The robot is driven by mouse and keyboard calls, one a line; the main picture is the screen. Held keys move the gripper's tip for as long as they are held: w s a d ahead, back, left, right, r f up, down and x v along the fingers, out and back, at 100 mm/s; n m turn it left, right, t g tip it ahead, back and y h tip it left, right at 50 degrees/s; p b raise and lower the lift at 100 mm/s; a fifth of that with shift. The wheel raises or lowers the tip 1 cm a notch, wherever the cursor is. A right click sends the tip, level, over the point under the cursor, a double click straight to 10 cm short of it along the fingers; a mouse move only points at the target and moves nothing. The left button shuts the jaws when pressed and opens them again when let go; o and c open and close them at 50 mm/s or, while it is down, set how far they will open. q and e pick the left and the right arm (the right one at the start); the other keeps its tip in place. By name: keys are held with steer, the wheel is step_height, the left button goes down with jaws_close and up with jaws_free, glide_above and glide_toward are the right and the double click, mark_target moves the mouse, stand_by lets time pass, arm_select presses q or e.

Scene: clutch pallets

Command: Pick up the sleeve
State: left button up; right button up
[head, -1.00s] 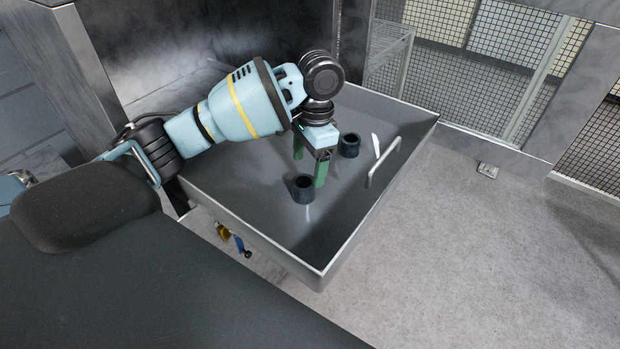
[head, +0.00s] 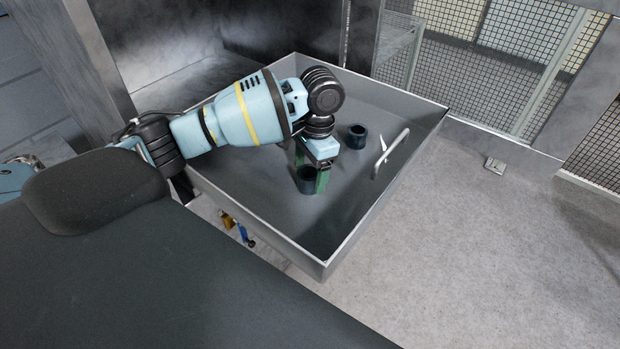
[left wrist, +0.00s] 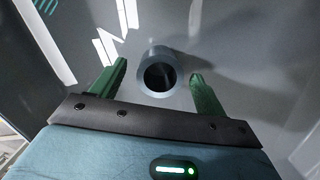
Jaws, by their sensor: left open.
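A dark, hollow cylindrical sleeve (head: 305,180) stands upright in the grey drawer, partly hidden behind my left gripper (head: 310,172) in the head view. In the left wrist view the sleeve (left wrist: 159,74) lies between the two green fingers of my left gripper (left wrist: 158,82), slightly beyond the tips. The fingers are open, with a gap on both sides of the sleeve. A second dark sleeve (head: 357,136) stands farther back in the drawer, apart from the gripper. My right gripper does not show.
The open grey drawer (head: 260,222) has raised walls around the sleeves. The drawer floor around the sleeves is mostly clear.

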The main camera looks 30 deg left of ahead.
arm_select(q)
step_height(320, 180, down, 2)
steer(key=shift+s, duration=0.1)
steer(key=c, duration=1.4)
